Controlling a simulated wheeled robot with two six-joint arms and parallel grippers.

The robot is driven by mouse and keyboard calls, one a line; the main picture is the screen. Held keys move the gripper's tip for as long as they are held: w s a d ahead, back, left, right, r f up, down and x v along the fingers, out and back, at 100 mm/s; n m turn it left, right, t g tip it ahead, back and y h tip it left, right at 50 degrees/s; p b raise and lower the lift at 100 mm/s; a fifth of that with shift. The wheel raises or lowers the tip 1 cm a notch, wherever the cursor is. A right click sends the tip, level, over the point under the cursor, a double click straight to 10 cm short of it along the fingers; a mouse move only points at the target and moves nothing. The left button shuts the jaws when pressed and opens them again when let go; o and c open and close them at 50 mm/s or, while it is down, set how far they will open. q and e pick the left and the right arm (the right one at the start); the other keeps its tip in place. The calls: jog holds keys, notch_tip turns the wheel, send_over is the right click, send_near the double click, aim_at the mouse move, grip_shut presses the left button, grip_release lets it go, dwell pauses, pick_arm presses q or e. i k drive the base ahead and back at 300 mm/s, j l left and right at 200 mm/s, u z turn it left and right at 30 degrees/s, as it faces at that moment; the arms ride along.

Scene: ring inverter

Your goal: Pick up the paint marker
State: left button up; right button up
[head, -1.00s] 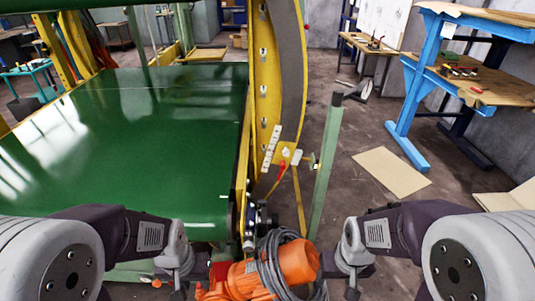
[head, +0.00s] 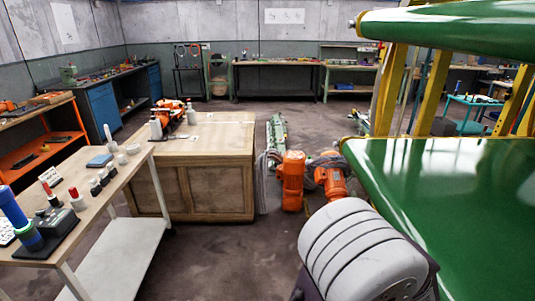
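I cannot single out the paint marker with certainty. Small items stand on the wooden-topped workbench (head: 120,176) at the left. Among them are a slim white upright item (head: 108,134), a red-topped item (head: 77,196) and a dark item with a red tip (head: 51,192). At the left edge, a thick blue cylinder (head: 11,209) leans by a black stand (head: 48,238). They are too small to identify surely. Part of my own arm shows at the lower right; neither gripper is in view.
A wooden crate-like table (head: 215,187) stands at centre left, with orange motors (head: 292,180) on the floor beside it.

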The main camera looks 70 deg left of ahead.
aim_at(45, 184)
jog(key=u, duration=4)
jog(key=i+l+z, duration=0.1)
jog(key=i, duration=0.6)
jog(key=i+l, duration=0.25)
jog(key=i, duration=0.45)
jog(key=i+l+z, duration=0.15)
jog(key=i, duration=0.55)
